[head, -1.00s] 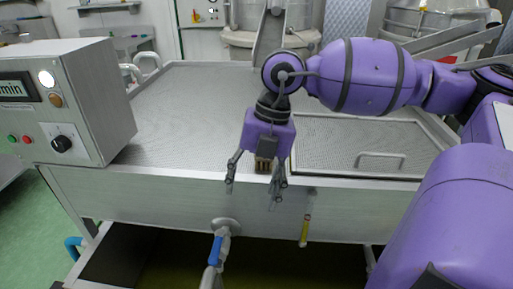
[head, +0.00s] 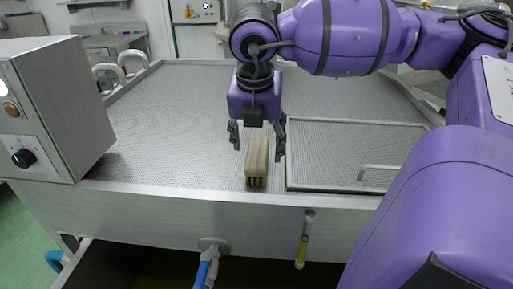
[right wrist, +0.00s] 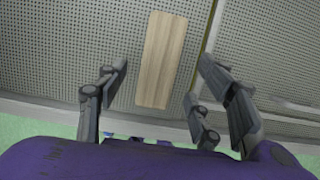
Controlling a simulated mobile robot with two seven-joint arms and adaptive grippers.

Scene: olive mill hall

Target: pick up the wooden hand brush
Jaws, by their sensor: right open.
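The wooden hand brush (head: 257,158) lies on the perforated metal top near its front edge, its pale wooden back up and bristles down. In the right wrist view the brush (right wrist: 163,60) shows as a long wooden block between the finger lines. My right gripper (head: 257,146) is open above the brush, one finger to each side of it. In the right wrist view my right gripper (right wrist: 160,85) is also open and empty, with no finger seen touching the wood. My left gripper is not in view.
A perforated lid (head: 340,150) with a handle (head: 380,168) lies just right of the brush. A grey control box (head: 55,110) stands at the left. A sight tube (head: 302,245) and a blue-handled valve (head: 204,270) are on the front. The perforated top (head: 160,120) left of the brush is clear.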

